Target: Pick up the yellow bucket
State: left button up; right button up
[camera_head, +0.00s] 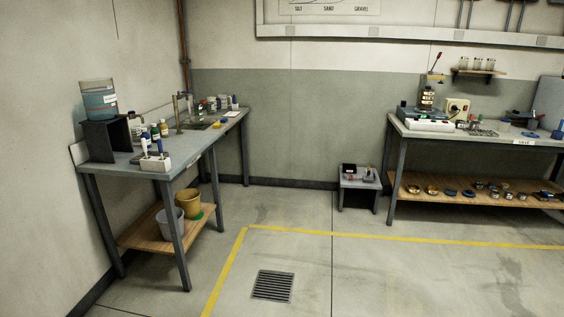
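The yellow bucket (188,203) stands upright on the wooden lower shelf (146,237) of the left workbench. It is mustard yellow, and a table leg stands just to its left in the picture. A white-grey bucket (168,226) stands in front of it and to its left, close beside it. A green item (208,210) shows at the yellow bucket's right side; I cannot tell what it is. Neither of my grippers shows in the head view.
The left bench top (170,150) overhangs the shelf and holds a water tank (98,100), bottles and a sink. A floor drain (272,286) and yellow floor line (330,233) lie ahead. A low stool (358,184) and right bench (480,142) stand farther off. The middle floor is clear.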

aim_at(190, 204)
jog(key=i+u, duration=0.3)
jog(key=i, duration=0.15)
jog(key=i+l+u, duration=0.1)
jog(key=i+u, duration=0.15)
jog(key=i, duration=0.25)
jog(key=i+l+u, duration=0.3)
jog(key=i, duration=0.15)
jog(key=i+j+u, duration=0.3)
jog(key=u, duration=0.15)
jog(key=i+j+u, duration=0.25)
jog(key=i+u, duration=0.2)
jog(key=i+j+u, duration=0.1)
jog(key=i+u, duration=0.6)
jog(key=u, duration=0.15)
jog(key=i+l+u, duration=0.2)
jog(key=i+u, duration=0.25)
jog(key=k, duration=0.1)
